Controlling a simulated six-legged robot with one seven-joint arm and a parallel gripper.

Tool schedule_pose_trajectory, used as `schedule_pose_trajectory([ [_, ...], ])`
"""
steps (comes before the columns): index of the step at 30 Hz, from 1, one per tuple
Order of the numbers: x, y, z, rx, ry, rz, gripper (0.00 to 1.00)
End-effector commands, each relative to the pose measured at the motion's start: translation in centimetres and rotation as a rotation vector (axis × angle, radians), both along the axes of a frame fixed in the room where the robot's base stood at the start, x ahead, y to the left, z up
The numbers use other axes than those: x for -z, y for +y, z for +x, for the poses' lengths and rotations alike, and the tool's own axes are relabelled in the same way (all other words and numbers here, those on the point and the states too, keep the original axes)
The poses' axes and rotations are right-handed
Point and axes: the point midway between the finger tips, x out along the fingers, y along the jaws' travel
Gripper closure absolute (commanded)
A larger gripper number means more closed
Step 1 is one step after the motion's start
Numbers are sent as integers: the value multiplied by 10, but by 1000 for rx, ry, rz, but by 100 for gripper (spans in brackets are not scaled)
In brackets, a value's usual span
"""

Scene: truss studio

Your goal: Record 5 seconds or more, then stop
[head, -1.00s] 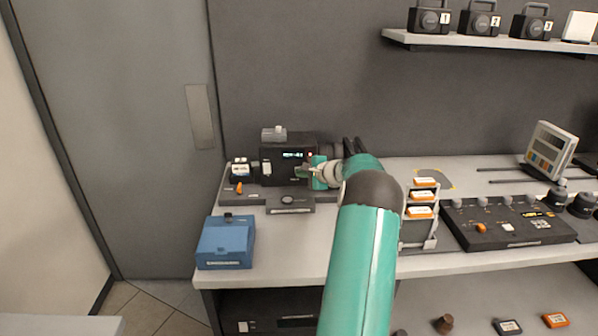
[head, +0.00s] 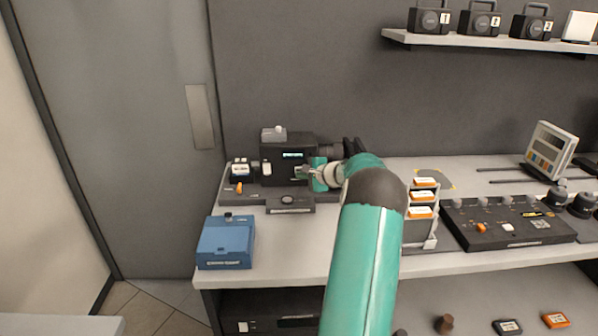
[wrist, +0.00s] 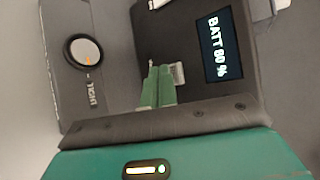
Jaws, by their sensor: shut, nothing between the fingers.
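A black camera unit (head: 277,165) with a lit screen (head: 292,155) stands on the left part of the bench. In the wrist view the screen (wrist: 221,46) shows white text that looks like "BATT 60 %". My gripper (head: 302,174) is at the face of the unit, just below the screen. In the wrist view my gripper (wrist: 157,72) has its two green fingers together with nothing between them. The fingertips are close to the dark face; I cannot tell whether they touch it. The spot behind the tips is hidden.
A blue box (head: 225,243) is at the front left. A rack of orange-and-white cartridges (head: 421,212) and a control panel (head: 505,222) are to the right. A shelf (head: 480,43) hangs above.

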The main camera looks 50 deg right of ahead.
Motion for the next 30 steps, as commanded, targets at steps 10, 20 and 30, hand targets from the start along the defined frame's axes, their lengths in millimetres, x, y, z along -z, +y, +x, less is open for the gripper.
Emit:
schedule_pose_trajectory([
  [10,0,2,-2,0,0,0,100],
  [20,0,22,-21,2,1,-1,100],
  [30,0,38,-34,1,-1,-1,100],
])
